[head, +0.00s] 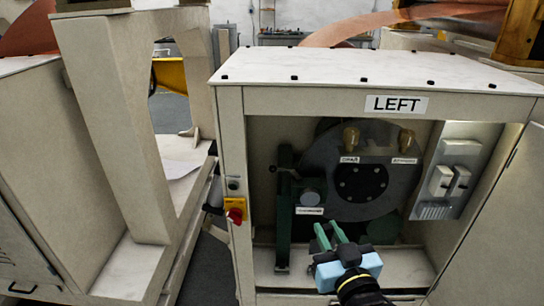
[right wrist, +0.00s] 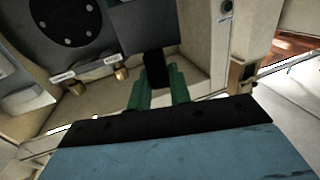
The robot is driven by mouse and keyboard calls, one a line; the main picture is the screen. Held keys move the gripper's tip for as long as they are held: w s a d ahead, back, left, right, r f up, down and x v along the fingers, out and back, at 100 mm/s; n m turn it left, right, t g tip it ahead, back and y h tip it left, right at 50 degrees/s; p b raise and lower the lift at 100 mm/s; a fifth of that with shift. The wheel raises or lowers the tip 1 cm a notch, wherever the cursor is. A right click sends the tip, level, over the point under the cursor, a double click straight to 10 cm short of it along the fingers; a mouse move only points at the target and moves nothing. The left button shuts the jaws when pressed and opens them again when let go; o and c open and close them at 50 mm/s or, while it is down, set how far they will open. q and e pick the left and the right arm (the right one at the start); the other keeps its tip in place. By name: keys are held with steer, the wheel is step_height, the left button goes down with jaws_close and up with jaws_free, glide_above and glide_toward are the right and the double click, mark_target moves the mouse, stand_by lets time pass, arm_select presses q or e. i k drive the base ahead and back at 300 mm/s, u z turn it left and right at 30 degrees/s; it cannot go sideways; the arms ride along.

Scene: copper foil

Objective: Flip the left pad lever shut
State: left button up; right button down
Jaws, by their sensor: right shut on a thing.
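The cabinet marked LEFT (head: 395,105) stands open in the head view. Inside is a large dark disc (head: 330,165) with two brass knobs, and left of it a dark green bracket (head: 285,200) with a grey cylinder (head: 312,190). My right gripper (head: 330,232) reaches in from below, in front of the disc's lower left. In the right wrist view its green fingers (right wrist: 158,82) are closed about a black block (right wrist: 157,70), which looks like a lever's grip. The rest of that lever is hidden or too dark to make out. My left gripper is in neither view.
White switches (head: 450,180) sit on a panel at the cabinet's right inside. A red and yellow switch (head: 235,210) is on its left front post. The cabinet's floor ledge (head: 405,266) lies below the gripper. A beige frame (head: 110,130) stands at left.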

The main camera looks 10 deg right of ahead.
mark_target(272, 168)
steer(key=k, duration=1.2)
steer(key=z, duration=0.8)
steer(key=i, duration=1.65)
steer(key=u, duration=0.35)
